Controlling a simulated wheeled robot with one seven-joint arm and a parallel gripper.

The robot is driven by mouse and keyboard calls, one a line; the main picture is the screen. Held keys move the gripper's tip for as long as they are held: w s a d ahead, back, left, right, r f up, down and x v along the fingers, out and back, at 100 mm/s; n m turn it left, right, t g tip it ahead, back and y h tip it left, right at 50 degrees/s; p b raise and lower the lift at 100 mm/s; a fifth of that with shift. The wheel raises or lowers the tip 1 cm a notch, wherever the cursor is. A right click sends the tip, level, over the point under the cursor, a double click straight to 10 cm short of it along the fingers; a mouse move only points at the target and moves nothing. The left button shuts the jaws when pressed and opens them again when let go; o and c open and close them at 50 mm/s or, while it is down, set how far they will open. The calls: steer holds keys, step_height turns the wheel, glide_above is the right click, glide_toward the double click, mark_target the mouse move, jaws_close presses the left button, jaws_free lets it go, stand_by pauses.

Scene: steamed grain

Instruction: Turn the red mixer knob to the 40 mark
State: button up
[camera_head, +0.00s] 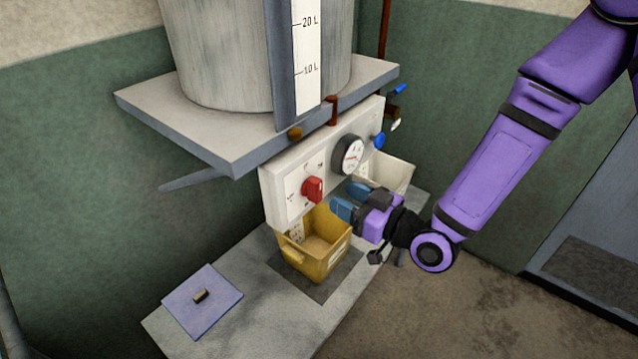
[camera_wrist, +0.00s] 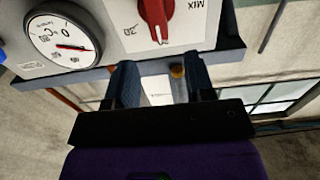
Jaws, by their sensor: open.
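The red mixer knob (camera_head: 312,189) sits on the left part of the white control panel (camera_head: 274,186) under the shelf. In the wrist view the knob (camera_wrist: 155,18) is at the top, beside the word MIX and a 30 mark; its 40 mark I cannot make out. My gripper (camera_head: 348,199) is open and empty, to the right of the knob and a little lower, apart from it. In the wrist view my gripper's blue fingers (camera_wrist: 158,85) point up toward the panel, below the knob with a gap between.
A round gauge (camera_head: 348,155) sits right of the knob; a blue valve handle (camera_head: 378,141) is beyond it. A yellow bin (camera_head: 317,250) stands below the panel, a pale bin (camera_head: 392,176) behind. The shelf (camera_head: 180,120) with a large metal tank overhangs the panel.

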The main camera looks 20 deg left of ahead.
mark_target(320, 184)
steer(key=x, duration=0.7)
steer(key=shift+w+a, duration=0.1)
steer(key=shift+a, duration=0.05)
jaws_close()
